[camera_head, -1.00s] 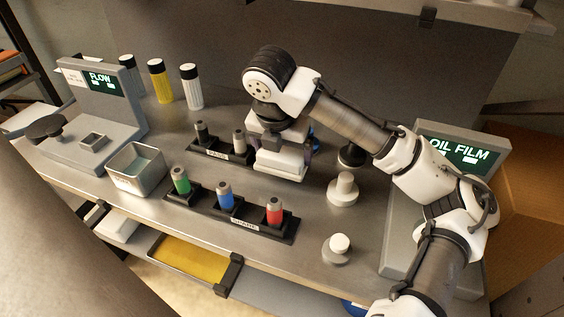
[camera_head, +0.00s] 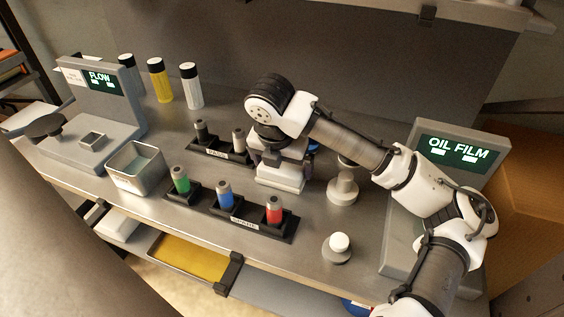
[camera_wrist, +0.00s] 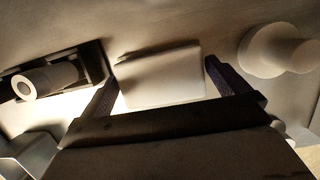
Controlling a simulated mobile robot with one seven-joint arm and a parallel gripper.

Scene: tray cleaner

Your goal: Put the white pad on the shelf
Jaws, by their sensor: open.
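The white pad (camera_wrist: 160,78) is a pale rectangular block with rounded corners. In the wrist view it lies between the two dark fingers of my gripper (camera_wrist: 160,92), with slim gaps at its sides. My gripper is open and does not clasp it. In the head view my gripper (camera_head: 280,165) hangs over the bench between the rear rack and a pale knob. A pale block shows at its lower end, but the hand covers much of this spot. An upper shelf (camera_head: 480,14) runs along the top of the head view; I cannot tell whether it is the task's shelf.
The rear rack (camera_head: 215,155) with grey cylinders stands close left of my gripper. The front rack (camera_head: 250,228) holds green, blue and red cylinders. Pale knobs (camera_head: 343,190) stand at the right. A metal bin (camera_head: 137,170) and several bottles (camera_head: 160,82) are at the left.

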